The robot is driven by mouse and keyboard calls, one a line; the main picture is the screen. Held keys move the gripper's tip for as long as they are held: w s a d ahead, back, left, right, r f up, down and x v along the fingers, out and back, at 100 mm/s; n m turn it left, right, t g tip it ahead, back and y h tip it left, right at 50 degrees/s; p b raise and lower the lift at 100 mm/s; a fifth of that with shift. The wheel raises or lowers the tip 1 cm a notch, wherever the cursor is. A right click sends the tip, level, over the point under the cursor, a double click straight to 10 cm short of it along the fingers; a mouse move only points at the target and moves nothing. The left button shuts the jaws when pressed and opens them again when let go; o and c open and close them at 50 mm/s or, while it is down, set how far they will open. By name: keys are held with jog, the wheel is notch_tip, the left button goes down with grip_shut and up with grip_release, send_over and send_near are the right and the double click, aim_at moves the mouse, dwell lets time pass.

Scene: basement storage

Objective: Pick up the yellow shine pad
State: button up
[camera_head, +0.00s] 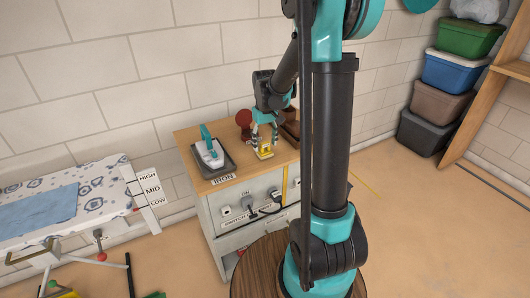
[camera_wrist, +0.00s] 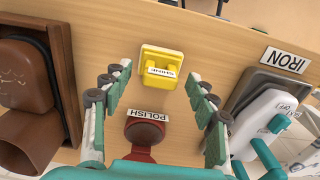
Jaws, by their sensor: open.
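The yellow shine pad (camera_head: 264,153) sits on the wooden top of the cabinet, near its front edge. In the wrist view the pad (camera_wrist: 158,57) is a yellow block with a small white label, too small to read surely. My gripper (camera_head: 264,134) points down just above and behind it. In the wrist view my gripper (camera_wrist: 154,76) is open, with the pad in line between the fingertips and a gap on each side. I cannot tell whether the tips reach down to its height.
A red round-topped thing labelled POLISH (camera_wrist: 146,131) stands close behind the pad. An iron (camera_head: 208,150) on a dark tray (camera_head: 226,169) is to the left. A brown holder (camera_wrist: 27,75) is on the other side. Cables run on the cabinet front (camera_head: 235,238).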

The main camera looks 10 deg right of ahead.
aim_at(265, 142)
jog(key=shift+f, duration=0.6)
grip_shut()
jog(key=shift+r, duration=0.1)
notch_tip(265, 142, up, 20)
dwell(0.5)
